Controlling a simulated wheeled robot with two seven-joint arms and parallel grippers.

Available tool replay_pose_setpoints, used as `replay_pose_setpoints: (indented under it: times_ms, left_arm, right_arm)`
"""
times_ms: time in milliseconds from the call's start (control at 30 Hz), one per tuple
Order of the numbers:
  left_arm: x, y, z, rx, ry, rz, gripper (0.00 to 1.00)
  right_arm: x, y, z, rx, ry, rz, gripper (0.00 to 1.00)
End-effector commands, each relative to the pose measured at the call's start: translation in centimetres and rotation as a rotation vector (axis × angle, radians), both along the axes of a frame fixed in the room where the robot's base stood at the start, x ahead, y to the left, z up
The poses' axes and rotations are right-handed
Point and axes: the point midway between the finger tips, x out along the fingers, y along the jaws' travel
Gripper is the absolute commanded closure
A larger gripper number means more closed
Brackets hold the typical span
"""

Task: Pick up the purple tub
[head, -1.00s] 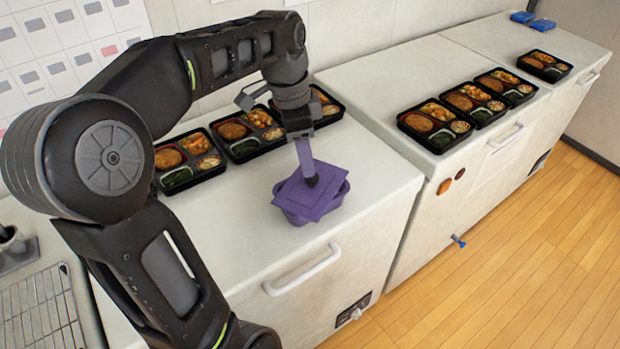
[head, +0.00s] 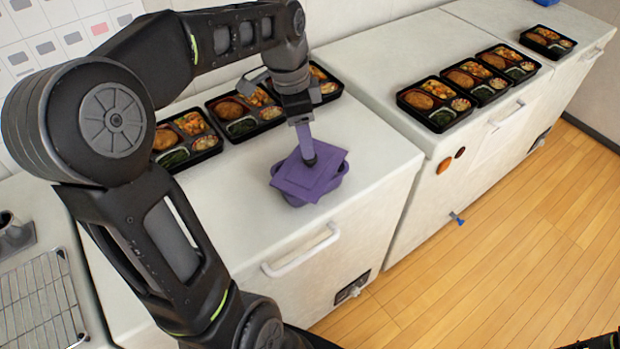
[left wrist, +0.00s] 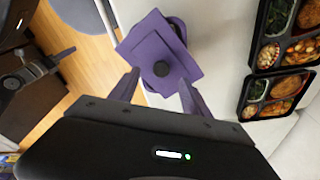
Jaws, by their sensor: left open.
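The purple tub (head: 336,183) stands on the white counter near its front edge. The tub (left wrist: 179,27) and the lid (left wrist: 146,45) also show in the left wrist view. My left gripper (head: 306,150) points down over the lid at the knob. In the left wrist view my left gripper (left wrist: 159,80) is open, with its two fingers apart on either side of the knob (left wrist: 161,68). I cannot tell whether they touch the lid. The lid hides part of the tub.
Several black bento trays with food stand behind the tub, such as the nearest one (head: 243,128). More trays (head: 438,124) stand on the counter to the right. A wire rack (head: 40,300) lies at the lower left. The counter around the tub is clear.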

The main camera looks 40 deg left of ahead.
Motion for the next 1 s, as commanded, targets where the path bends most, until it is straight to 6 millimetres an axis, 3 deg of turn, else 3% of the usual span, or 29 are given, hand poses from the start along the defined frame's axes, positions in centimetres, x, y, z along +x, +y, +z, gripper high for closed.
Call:
replay_pose_setpoints:
  times_ms: [167,500,1000]
  left_arm:
    - [0.1,-0.1,-0.6,-0.001,0.002,0.0,0.44]
    - [0.9,-0.4,-4.8,-0.001,0.001,0.0,0.44]
    - [0.9,-0.4,-5.1,0.0,0.0,0.0,0.44]
  right_arm:
    - [0.0,0.0,0.3,-0.001,0.001,0.0,0.49]
    - [-0.2,-0.1,1.3,-0.003,0.005,-0.001,0.49]
    - [-0.2,-0.1,1.2,-0.003,0.005,-0.001,0.49]
